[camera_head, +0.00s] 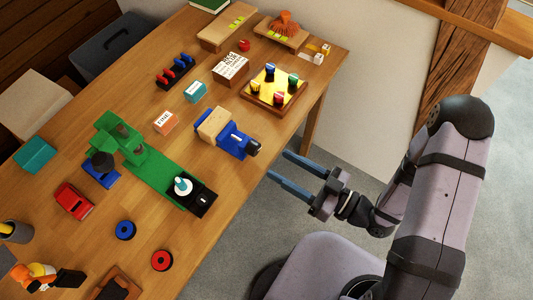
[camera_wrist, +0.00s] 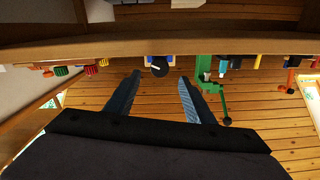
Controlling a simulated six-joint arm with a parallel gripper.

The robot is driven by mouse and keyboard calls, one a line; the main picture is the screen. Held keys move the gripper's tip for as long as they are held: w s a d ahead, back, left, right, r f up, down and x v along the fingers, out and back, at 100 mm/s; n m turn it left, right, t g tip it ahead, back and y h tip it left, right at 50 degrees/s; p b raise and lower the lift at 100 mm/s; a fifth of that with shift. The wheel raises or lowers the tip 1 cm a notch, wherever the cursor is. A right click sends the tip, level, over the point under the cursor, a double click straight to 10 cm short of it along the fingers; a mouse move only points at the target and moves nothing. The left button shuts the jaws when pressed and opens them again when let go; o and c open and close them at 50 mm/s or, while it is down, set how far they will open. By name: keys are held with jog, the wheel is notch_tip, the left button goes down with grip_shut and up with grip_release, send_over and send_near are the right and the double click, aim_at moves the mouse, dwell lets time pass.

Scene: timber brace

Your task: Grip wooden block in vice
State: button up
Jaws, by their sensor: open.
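The blue vice (camera_head: 233,141) sits on the wooden table near its right edge, with a black handle (camera_head: 254,148) facing that edge. A tan wooden block (camera_head: 213,123) lies between its blue parts; I cannot tell whether the jaws press on it. In the wrist view the vice's black round handle (camera_wrist: 160,67) shows ahead at the table edge, and the block is not clearly visible. My gripper (camera_head: 280,165) is open and empty, off the table's edge, apart from the vice. Its two blue fingers also show in the wrist view (camera_wrist: 160,80), on either side of the handle's line.
A green machine (camera_head: 150,165) with a black end block stands left of the vice. A yellow board with coloured pegs (camera_head: 273,88) lies beyond it. An orange box (camera_head: 165,122) and a teal box (camera_head: 195,91) are nearby. The space beside the table edge is free.

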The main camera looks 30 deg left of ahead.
aim_at(257, 151)
jog(key=shift+a+p, duration=0.7)
jog(key=shift+a, duration=2.8)
jog(key=c, duration=1.1)
jog(key=shift+o, duration=0.2)
